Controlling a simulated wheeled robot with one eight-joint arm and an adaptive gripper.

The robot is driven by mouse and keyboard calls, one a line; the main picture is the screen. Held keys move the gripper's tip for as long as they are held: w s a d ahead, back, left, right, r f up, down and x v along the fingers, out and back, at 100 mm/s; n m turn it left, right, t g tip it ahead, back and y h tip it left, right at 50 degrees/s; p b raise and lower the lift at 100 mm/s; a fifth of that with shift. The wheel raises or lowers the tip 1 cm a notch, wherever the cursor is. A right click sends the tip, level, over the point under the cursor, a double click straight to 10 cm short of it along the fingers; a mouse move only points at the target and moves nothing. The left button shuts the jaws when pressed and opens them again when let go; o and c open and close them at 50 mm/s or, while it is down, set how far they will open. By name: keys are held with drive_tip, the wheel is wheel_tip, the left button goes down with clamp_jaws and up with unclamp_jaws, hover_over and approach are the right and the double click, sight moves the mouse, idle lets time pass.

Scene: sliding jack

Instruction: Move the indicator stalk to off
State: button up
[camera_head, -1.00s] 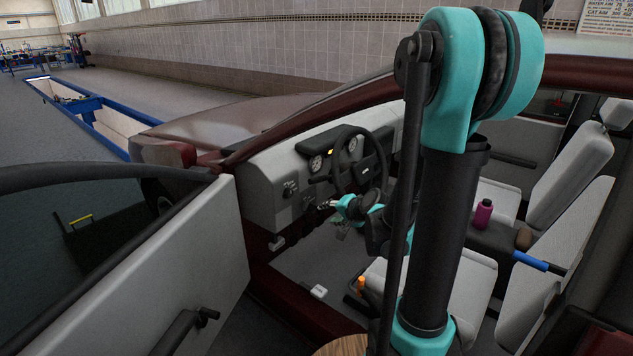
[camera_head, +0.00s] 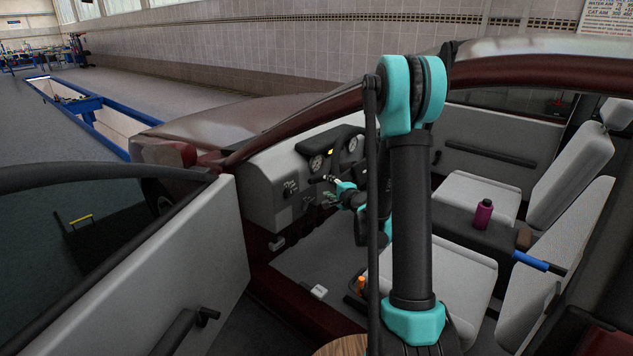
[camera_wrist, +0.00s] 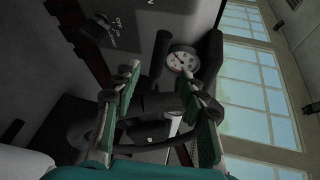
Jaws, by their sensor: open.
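The indicator stalk looks like a dark rounded rod (camera_wrist: 160,52) beside the round gauge in the wrist view. In the head view its dark end (camera_head: 317,180) shows small at the left of the steering column. My gripper (camera_wrist: 160,75) has its green-padded fingers spread, and the stalk appears in the gap between the fingertips. I cannot tell whether a finger touches it. In the head view my gripper (camera_head: 329,189) is at the dashboard, just below the gauges. The steering wheel is mostly hidden behind my arm there. An orange light (camera_head: 331,152) glows between the gauges.
A rotary switch (camera_wrist: 103,20) with lettering is on the panel near my gripper. The open car door (camera_head: 190,260) stands at the left. The maroon windscreen pillar (camera_head: 300,115) runs above the dashboard. Seats and a purple bottle (camera_head: 483,214) are at the right.

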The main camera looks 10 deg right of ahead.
sight(318, 181)
drive_tip(key=x, duration=1.1)
drive_tip(key=shift+w, duration=0.2)
clamp_jaws()
